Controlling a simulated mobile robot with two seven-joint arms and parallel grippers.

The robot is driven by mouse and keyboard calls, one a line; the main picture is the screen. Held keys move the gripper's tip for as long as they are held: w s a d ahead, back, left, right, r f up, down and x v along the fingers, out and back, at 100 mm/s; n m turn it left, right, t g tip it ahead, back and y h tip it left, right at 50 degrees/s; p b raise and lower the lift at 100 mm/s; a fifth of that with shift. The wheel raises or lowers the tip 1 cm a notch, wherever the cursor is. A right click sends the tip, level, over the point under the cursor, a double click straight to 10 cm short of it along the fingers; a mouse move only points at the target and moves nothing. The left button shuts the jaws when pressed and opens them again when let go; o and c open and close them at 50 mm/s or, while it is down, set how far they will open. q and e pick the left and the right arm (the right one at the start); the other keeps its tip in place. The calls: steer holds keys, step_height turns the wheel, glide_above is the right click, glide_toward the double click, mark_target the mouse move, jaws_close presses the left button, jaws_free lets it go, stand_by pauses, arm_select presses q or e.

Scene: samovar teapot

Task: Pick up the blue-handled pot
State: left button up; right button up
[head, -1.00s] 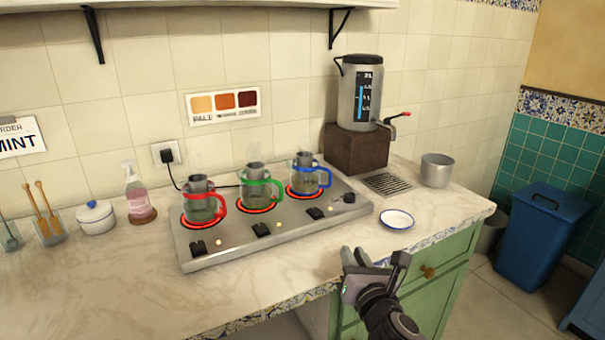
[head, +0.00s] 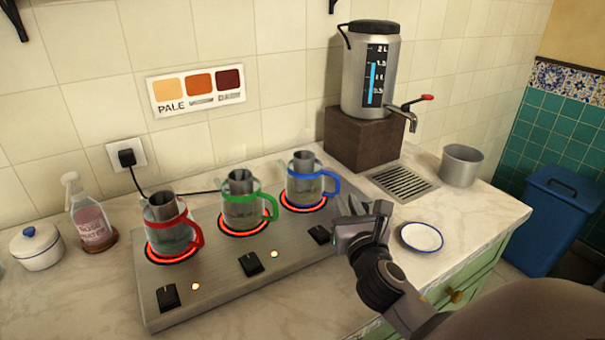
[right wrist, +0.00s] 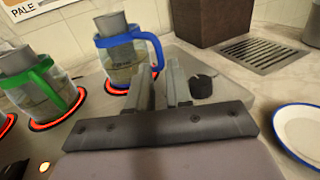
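The blue-handled pot (head: 303,188) is a glass pot with a blue band and handle. It stands upright on the rightmost glowing red burner of the steel hotplate (head: 210,290), its handle to the right. It also shows in the right wrist view (right wrist: 122,68), just beyond my fingers. My right gripper (head: 360,207) is in front and to the right of the pot, near its handle. In the right wrist view its two fingers (right wrist: 165,85) stand a narrow gap apart with nothing seen between them. My left gripper is not in view.
The green-handled pot (head: 240,206) and the red-handled pot (head: 168,232) stand on the other glowing burners. A steel urn (head: 357,90) with a tap stands on a brown block (head: 360,140) behind. A small plate (head: 421,238) and a metal cup (head: 461,166) are at the right.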

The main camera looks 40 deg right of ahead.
mark_target(338, 189)
steer(key=shift+x, duration=1.15)
steer(key=shift+f+x, duration=0.2)
steer(key=shift+x, duration=2.35)
steer(key=shift+a, duration=0.15)
steer(key=shift+r, duration=0.1)
jaws_close()
